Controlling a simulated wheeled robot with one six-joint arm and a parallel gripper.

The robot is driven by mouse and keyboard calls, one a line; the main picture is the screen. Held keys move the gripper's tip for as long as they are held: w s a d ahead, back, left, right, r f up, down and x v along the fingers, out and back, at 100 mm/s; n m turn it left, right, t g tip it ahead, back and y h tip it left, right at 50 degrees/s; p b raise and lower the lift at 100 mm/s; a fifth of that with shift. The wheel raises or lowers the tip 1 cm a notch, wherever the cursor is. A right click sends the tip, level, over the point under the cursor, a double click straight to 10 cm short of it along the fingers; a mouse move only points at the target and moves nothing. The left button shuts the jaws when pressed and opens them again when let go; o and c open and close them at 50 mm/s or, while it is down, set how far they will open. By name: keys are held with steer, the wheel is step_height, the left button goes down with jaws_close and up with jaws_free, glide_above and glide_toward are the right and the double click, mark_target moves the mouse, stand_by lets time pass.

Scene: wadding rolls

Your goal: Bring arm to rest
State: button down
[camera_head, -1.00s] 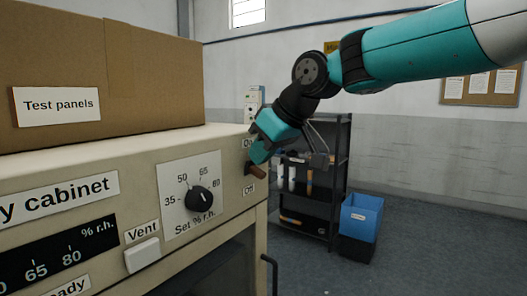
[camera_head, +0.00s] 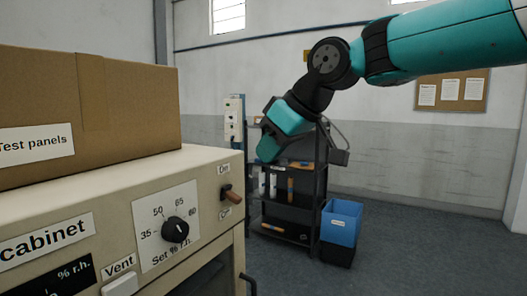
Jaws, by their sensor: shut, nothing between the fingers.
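My arm, teal and black, reaches in from the upper right and bends down at a black joint. Its wrist hangs in front of the dark shelf, to the right of the cabinet's top edge.
Behind are a dark shelf (camera_head: 322,185) and a blue bin (camera_head: 341,222). Grey floor at right is clear.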

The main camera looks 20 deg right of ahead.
steer(key=shift+a, duration=0.1)
stand_by(0.3)
steer(key=s+f+m+g+h+b, duration=0.1)
steer(key=s+f+g+b, duration=0.3)
steer(key=s+f, duration=1.8)
steer(key=shift+s+a+g, duration=0.3)
steer(key=shift+s+g, duration=0.6)
steer(key=shift+s, duration=0.25)
